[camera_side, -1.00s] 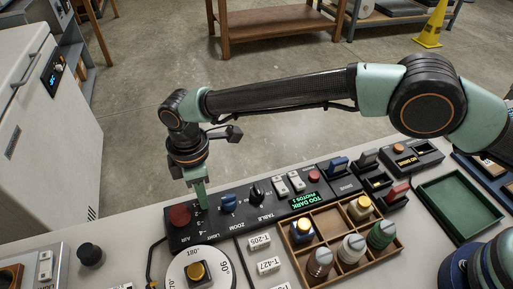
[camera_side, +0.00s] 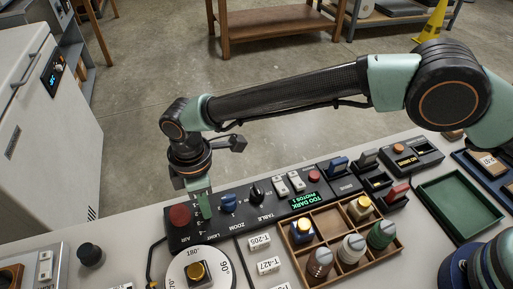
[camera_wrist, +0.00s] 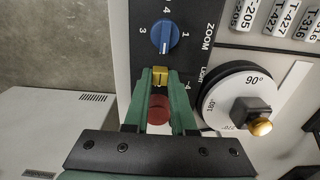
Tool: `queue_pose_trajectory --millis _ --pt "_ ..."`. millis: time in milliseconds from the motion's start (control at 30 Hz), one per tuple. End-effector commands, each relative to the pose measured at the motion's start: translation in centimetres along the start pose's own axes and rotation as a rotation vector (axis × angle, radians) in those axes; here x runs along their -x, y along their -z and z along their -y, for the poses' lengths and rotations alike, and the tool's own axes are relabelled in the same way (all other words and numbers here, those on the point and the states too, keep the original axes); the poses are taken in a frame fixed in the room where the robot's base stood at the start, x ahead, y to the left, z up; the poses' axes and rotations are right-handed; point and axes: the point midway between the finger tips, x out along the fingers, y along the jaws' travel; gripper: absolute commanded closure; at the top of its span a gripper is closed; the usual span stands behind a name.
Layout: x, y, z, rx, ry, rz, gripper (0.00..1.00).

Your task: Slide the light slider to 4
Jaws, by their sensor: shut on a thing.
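The light slider's yellow cap (camera_wrist: 160,76) sits between my gripper's fingertips (camera_wrist: 160,80) in the wrist view. The green fingers are shut on it. In the side view my gripper (camera_side: 205,208) stands over the slider scale on the black control panel (camera_side: 262,221), and the fingers hide the cap there. The LIGHT label (camera_wrist: 203,75) and a 4 mark (camera_wrist: 187,85) show beside the cap in the wrist view. The panel display (camera_side: 303,199) reads TOO DARK, PHOTOS 1.
A red button (camera_side: 180,214) is left of my gripper, and the blue ZOOM knob (camera_side: 228,203) is right of it. The turntable (camera_side: 178,265) stands in front. A wooden divided tray (camera_side: 294,262) with several knobbed pieces is at the right.

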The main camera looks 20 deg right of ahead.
Motion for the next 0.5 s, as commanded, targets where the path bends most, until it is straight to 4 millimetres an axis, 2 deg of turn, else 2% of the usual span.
queue_pose_trajectory --millis 100,300,500 --pt "0.2 0.1 1.8 0.004 -0.002 -0.002 1.0" --pt "0.1 0.1 4.1 0.004 -0.003 -0.004 1.0" --pt "0.1 0.1 4.8 0.003 -0.002 -0.003 1.0"
